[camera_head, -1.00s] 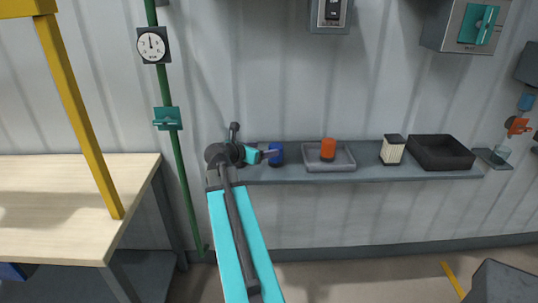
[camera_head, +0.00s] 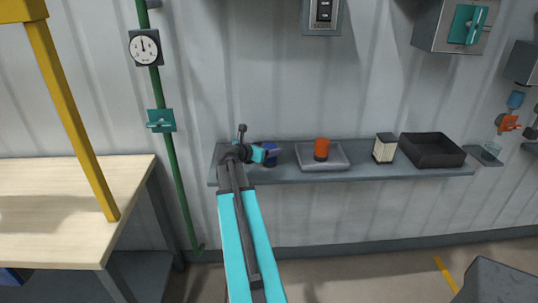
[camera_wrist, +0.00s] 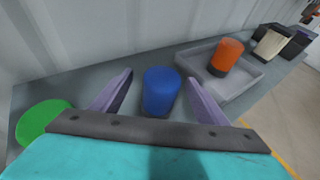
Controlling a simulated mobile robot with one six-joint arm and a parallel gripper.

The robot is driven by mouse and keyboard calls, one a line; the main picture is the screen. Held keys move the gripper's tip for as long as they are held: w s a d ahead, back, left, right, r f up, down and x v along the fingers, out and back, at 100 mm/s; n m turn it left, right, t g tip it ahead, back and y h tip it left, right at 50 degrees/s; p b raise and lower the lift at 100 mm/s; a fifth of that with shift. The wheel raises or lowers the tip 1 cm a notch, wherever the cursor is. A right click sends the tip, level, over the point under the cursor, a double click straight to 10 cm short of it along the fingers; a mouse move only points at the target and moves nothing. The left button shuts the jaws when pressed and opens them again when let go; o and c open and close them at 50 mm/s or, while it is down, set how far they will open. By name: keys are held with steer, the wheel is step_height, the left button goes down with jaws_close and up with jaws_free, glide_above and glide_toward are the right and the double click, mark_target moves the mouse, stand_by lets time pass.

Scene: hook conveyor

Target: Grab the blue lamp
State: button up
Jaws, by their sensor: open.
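The blue lamp (camera_wrist: 161,92) stands upright on the grey shelf, between the two fingers of my gripper (camera_wrist: 160,90) in the wrist view. The fingers are apart, with a gap on each side of the lamp. In the head view my gripper (camera_head: 272,153) is at the left part of the shelf, and the blue lamp (camera_head: 270,160) shows partly behind it.
An orange lamp (camera_head: 321,149) stands in a grey tray (camera_head: 340,157) just right of the blue lamp. Farther right are a cream block with a dark top (camera_head: 384,148) and a black bin (camera_head: 433,150). A green disc (camera_wrist: 43,122) lies left of my gripper.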

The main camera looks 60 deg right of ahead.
steer(key=shift+d+f, duration=0.1)
steer(key=shift+d, duration=0.2)
steer(key=shift+d, duration=0.1)
steer(key=shift+p+x, duration=1.1)
steer(key=shift+x, duration=1.45)
steer(key=shift+s, duration=0.15)
steer(key=c, duration=1.2)
